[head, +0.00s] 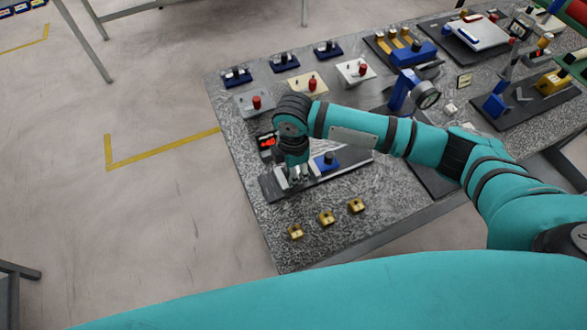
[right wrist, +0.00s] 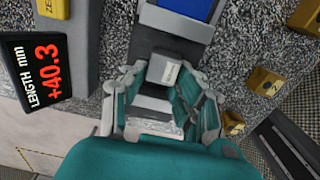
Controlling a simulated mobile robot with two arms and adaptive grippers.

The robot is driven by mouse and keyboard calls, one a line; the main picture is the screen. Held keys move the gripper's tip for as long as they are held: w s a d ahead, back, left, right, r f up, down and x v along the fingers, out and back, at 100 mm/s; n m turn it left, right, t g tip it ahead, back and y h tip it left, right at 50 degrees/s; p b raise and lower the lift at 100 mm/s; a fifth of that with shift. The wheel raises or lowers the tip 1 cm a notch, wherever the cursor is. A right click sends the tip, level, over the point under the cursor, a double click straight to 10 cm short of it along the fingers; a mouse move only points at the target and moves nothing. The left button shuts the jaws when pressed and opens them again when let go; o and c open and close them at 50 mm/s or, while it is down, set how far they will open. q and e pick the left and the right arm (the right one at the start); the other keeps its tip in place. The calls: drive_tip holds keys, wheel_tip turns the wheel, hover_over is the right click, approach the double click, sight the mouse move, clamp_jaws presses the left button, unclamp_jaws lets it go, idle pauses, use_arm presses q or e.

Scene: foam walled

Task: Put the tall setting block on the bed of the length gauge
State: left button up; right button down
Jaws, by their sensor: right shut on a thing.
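The length gauge is a dark base with a pale metal bed (head: 350,159) and a blue slide with a black knob (head: 328,158). My right gripper (head: 297,176) is down at the left end of the gauge. In the right wrist view it (right wrist: 165,94) is shut on a pale grey block (right wrist: 167,73) with small dark lettering, which I take as the tall setting block. The block is over the gauge, in line with the blue slide (right wrist: 188,8). I cannot tell whether its underside touches the bed. My left gripper is not in view.
The gauge's display (right wrist: 44,70) reads +40.3 mm; it also shows in the head view (head: 267,143). Several brass blocks stand near the front, one (head: 327,217) in their middle. Fixtures with red knobs (head: 257,102) stand behind. Bare tabletop (head: 400,180) shows right of the gauge.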

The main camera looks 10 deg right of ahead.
drive_tip(key=shift+f, duration=0.15)
drive_tip(key=c, duration=1)
unclamp_jaws()
wheel_tip(320, 180, up, 12)
drive_tip(key=b, duration=0.2)
drive_tip(key=shift+r, duration=0.2)
